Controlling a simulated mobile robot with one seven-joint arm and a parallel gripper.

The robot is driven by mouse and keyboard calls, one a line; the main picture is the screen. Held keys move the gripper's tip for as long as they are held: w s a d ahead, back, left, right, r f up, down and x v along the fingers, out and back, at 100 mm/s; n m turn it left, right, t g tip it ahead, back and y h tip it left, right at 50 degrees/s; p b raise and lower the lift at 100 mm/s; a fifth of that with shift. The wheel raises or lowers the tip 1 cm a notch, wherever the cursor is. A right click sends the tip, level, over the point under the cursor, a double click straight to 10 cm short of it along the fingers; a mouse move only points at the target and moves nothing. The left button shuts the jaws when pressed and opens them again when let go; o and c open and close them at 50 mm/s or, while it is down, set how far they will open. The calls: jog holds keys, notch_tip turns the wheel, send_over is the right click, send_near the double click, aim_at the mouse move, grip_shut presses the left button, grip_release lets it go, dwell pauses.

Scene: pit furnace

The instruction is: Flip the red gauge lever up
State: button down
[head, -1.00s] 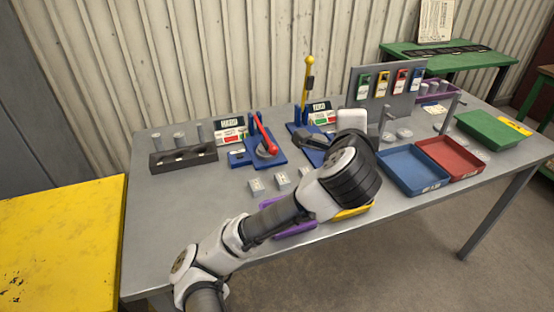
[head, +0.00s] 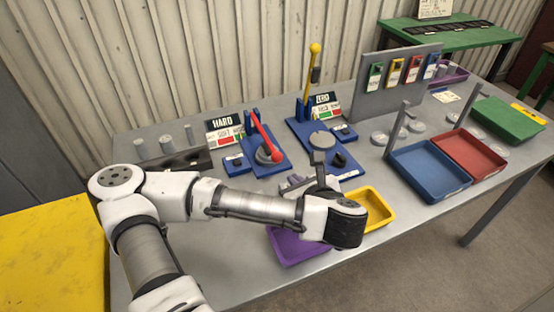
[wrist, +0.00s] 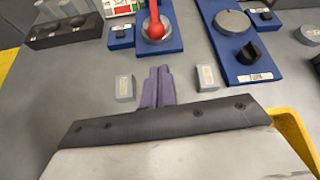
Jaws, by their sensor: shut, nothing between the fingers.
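The red lever (head: 265,137) is on a blue gauge base (head: 283,166) left of the table's middle. It slants down toward the table's front, its ball end low beside a round grey disc. In the wrist view, the red lever (wrist: 154,22) is at the top centre, ball end nearest me. My gripper (wrist: 159,70) shows there as two fingers pressed together, shut and empty. The fingertips are short of the blue base and apart from the lever, between two small grey blocks. In the head view my wrist partly hides the fingers.
A second blue base with an upright yellow lever (head: 312,65) stands to the right. A purple tray (head: 285,252) and a yellow tray (head: 377,207) are at the front edge. A dark block holder (head: 185,160) is left. Blue (head: 430,172) and red trays (head: 470,155) are right.

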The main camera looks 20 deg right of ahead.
jog(key=shift+s+r, duration=0.1)
jog(key=shift+s, duration=0.05)
jog(key=shift+b+x, duration=0.7)
jog(key=shift+x, duration=0.2)
jog(key=p+x, duration=0.1)
jog(key=x, duration=0.7)
jog(key=shift+w+p, duration=0.2)
jog(key=shift+p, duration=0.1)
